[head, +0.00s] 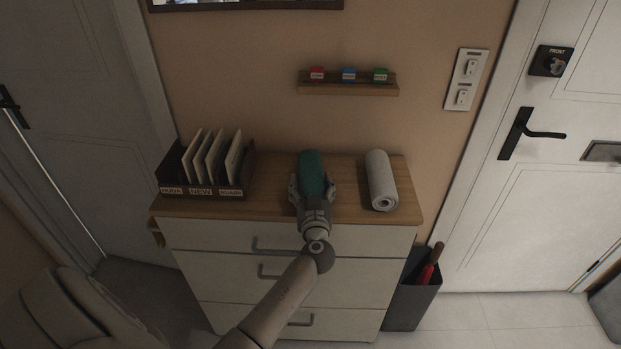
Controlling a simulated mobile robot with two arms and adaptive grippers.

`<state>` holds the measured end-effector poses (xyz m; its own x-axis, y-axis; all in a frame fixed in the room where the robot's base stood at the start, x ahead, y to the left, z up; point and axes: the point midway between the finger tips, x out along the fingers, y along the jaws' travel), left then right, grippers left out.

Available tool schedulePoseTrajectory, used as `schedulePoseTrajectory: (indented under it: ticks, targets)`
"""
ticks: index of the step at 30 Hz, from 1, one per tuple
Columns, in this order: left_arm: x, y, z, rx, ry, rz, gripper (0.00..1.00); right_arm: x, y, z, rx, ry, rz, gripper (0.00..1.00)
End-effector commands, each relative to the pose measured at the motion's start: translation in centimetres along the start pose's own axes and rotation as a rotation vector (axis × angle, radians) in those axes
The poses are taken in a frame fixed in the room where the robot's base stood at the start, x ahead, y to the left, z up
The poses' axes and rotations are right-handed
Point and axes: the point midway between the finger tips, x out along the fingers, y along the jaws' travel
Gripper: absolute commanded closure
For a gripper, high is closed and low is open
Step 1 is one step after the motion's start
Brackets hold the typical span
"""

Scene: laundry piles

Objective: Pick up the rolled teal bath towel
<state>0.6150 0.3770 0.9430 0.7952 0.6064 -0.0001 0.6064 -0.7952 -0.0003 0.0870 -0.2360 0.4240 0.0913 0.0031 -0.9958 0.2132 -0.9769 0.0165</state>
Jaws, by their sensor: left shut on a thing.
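The rolled teal bath towel (312,168) is on or just above the wooden top of a white drawer cabinet, in the middle; I cannot tell whether it touches the top. My left gripper (313,186) is shut on its near end, with a finger on each side. The near end of the roll is hidden behind the gripper. My right gripper is not in view.
A rolled light grey towel (381,180) lies to the right on the cabinet top (275,200). A dark file holder (205,177) with several upright cards stands at the left. A small wall shelf (348,89) hangs above. A dark bin (412,300) stands right of the cabinet.

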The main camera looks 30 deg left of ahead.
Motion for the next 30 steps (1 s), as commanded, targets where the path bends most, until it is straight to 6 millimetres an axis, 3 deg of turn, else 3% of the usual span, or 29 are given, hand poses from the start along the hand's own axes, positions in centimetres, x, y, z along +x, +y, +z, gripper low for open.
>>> schedulePoseTrajectory:
  ticks: [3, 17, 23, 30]
  targets:
    - [0.0, 0.0, -0.2, -0.001, 0.003, 0.0, 0.66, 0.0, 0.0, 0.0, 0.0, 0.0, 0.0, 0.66]
    - [0.0, 0.0, -1.1, -0.003, 0.004, 0.0, 0.67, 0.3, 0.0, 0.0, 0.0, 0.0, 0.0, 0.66]
    - [-0.1, 0.0, -3.5, -0.007, 0.006, 0.0, 0.67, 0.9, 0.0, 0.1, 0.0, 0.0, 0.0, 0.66]
    - [-3.6, -1.1, -7.7, -0.007, 0.005, 0.0, 0.67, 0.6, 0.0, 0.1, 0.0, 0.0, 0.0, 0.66]
